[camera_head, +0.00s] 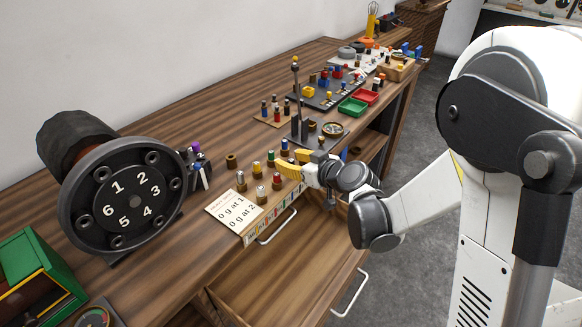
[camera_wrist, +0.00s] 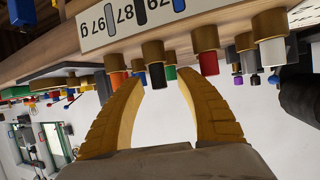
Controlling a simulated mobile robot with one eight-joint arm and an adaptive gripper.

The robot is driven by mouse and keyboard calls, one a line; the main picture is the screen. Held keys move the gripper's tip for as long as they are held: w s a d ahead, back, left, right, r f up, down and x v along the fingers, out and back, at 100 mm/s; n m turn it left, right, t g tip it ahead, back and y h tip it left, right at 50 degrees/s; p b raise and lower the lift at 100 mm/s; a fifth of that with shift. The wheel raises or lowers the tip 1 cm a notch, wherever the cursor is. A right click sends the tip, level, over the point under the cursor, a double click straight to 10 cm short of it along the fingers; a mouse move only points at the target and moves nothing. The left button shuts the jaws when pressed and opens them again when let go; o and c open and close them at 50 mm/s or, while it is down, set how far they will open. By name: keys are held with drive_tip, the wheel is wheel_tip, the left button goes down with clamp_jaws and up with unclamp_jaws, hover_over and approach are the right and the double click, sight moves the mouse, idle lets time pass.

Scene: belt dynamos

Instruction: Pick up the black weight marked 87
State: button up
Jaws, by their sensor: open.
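In the wrist view, which looks upside down, the black weight (camera_wrist: 158,76) sits with a brass-coloured piece (camera_wrist: 152,51) in a row of weights. An orange weight (camera_wrist: 117,80) stands to its left and a red one (camera_wrist: 208,63) to its right. My gripper (camera_wrist: 160,77) is open, its two yellow fingers on either side of the black weight in the picture; no contact shows. A label strip (camera_wrist: 100,38) beside the row reads 97 g, 87 and 79. In the head view, my gripper (camera_head: 288,161) is over the bench's front edge; I cannot pick out the black weight there.
A numbered black wheel (camera_head: 128,200) stands at the bench's left. A printed card (camera_head: 228,203) lies near the row. Below it, a drawer (camera_head: 285,275) stands open. Green (camera_head: 352,108) and red trays lie further along.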

clamp_jaws()
drive_tip(key=shift+r, duration=0.15)
